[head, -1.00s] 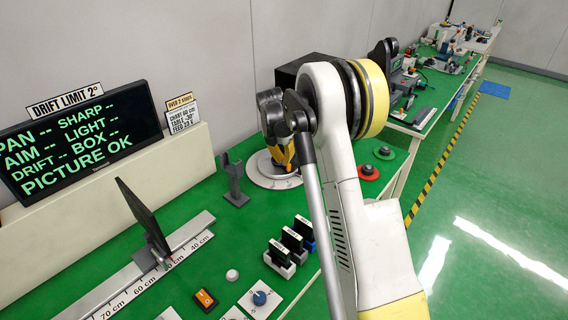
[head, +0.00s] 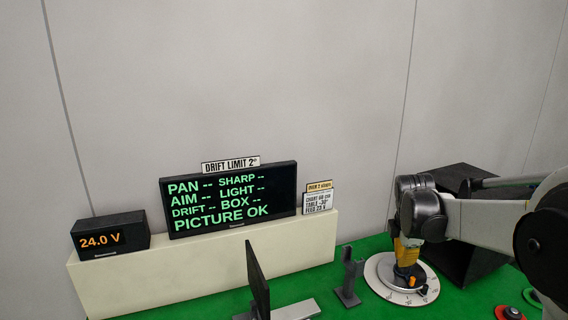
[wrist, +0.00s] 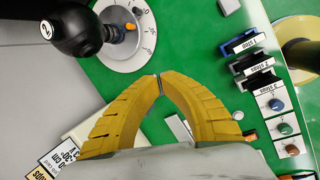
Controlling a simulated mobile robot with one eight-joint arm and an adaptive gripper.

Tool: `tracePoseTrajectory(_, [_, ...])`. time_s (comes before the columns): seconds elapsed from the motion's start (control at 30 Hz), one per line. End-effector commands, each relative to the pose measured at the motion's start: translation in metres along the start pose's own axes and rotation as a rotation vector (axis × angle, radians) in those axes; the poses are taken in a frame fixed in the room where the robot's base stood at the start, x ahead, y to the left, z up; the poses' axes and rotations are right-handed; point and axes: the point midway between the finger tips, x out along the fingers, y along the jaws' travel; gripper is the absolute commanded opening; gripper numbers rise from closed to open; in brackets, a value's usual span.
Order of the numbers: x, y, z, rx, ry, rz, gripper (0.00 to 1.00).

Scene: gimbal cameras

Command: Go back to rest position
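My gripper (head: 405,262) shows in the head view at the right, its yellow fingers pointing down in front of the white round dial plate (head: 376,284). In the wrist view the two yellow fingers of my gripper (wrist: 158,77) curve together and their tips meet, with nothing seen between them. The dial plate (wrist: 112,55) with its orange knob (wrist: 130,27) lies beyond the fingertips there. No rest marker shows.
A display (head: 232,200) reading PICTURE OK and a 24.0 V box (head: 110,236) stand on a cream ledge (head: 200,268). A dark upright panel (head: 258,282) and grey post (head: 349,275) stand in front. Slotted stop cards (wrist: 247,62) and knobs (wrist: 285,128) lie right in the wrist view.

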Motion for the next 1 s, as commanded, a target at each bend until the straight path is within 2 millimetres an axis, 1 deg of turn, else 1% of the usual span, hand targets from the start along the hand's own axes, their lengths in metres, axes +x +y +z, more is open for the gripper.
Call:
tracePoseTrajectory(0.03, [-0.023,-0.015,-0.01,0.091,0.011,0.024,0.0])
tracePoseTrajectory(0.1, [-0.05,-0.034,-0.022,0.237,0.031,0.057,0.0])
tracePoseTrajectory(0.17, [-0.07,-0.053,-0.032,0.362,0.054,0.083,0.0])
tracePoseTrajectory(0.2, [-0.082,-0.066,-0.038,0.445,0.071,0.099,0.0])
tracePoseTrajectory(0.27, [-0.098,-0.087,-0.049,0.57,0.1,0.119,0.0])
tracePoseTrajectory(0.3, [-0.107,-0.102,-0.055,0.654,0.121,0.131,0.0])
tracePoseTrajectory(0.37, [-0.119,-0.124,-0.064,0.778,0.156,0.147,0.0])
tracePoseTrajectory(0.4, [-0.124,-0.139,-0.07,0.862,0.18,0.154,0.0])
tracePoseTrajectory(0.47, [-0.131,-0.163,-0.079,0.987,0.221,0.161,0.0])
tracePoseTrajectory(0.5, [-0.134,-0.177,-0.084,1.067,0.248,0.165,0.0])
tracePoseTrajectory(0.6, [-0.136,-0.21,-0.096,1.251,0.313,0.164,0.0])
tracePoseTrajectory(0.7, [-0.134,-0.235,-0.104,1.393,0.369,0.154,0.0])
tracePoseTrajectory(0.8, [-0.131,-0.25,-0.11,1.487,0.405,0.146,0.0])
tracePoseTrajectory(0.87, [-0.13,-0.255,-0.111,1.52,0.418,0.141,0.18])
tracePoseTrajectory(0.9, [-0.129,-0.257,-0.112,1.534,0.423,0.139,0.31])
tracePoseTrajectory(0.93, [-0.129,-0.257,-0.112,1.54,0.426,0.138,0.38])
tracePoseTrajectory(1.0, [-0.129,-0.258,-0.113,1.547,0.428,0.138,0.38])
